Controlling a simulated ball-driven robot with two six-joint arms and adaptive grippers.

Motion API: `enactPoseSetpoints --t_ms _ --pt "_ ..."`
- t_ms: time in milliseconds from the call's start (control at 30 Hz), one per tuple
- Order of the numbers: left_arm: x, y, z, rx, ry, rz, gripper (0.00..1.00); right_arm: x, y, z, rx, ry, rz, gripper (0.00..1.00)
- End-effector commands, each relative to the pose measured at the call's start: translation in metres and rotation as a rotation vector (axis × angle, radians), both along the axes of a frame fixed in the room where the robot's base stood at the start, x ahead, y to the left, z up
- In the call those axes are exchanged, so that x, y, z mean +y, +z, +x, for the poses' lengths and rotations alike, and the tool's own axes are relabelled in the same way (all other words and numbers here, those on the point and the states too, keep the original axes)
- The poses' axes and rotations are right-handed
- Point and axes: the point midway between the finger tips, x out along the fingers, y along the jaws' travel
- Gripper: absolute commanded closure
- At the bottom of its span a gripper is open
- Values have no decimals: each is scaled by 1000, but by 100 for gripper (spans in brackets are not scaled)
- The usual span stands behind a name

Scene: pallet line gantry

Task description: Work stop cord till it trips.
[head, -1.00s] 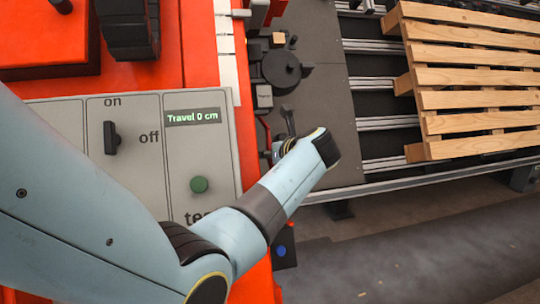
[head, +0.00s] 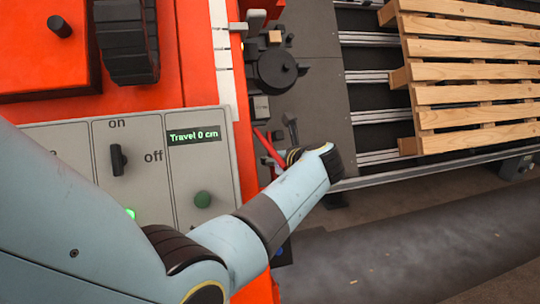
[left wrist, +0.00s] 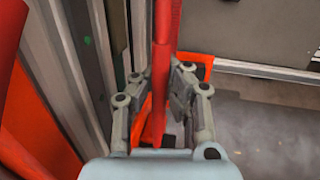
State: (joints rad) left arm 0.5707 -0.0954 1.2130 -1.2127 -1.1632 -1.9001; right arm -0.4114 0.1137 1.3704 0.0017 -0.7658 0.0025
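A red cord or bar (left wrist: 160,60) runs upright through the middle of the left wrist view. My left gripper (left wrist: 160,88) is around it, with one finger on each side. The fingers look spread, with narrow gaps beside the red piece; firm contact is not visible. In the head view a short red length (head: 268,147) shows just beyond my left wrist, which hides the gripper's fingers. The display (head: 194,136) on the grey panel (head: 75,138) reads "Travel 0 cm". My right gripper is not in view.
The panel carries a dark on/off switch (head: 118,160), a green button (head: 202,199) and a lit green lamp (head: 130,213) beside my arm. A wooden pallet (head: 470,97) lies on the conveyor at right. Orange machine housing (head: 175,85) stands at left.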

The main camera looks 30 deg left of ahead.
Motion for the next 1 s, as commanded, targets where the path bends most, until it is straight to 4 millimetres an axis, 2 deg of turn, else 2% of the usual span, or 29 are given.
enactPoseSetpoints --t_ms 300,500,600,1000 --pt "-5 -3 -3 6 4 -9 100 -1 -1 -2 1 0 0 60" --pt "-5 -3 -3 6 2 -8 72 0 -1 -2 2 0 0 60" --pt "-4 -2 -2 5 2 -6 62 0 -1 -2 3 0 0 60" --pt "-2 -2 -1 3 2 -3 62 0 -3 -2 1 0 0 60"
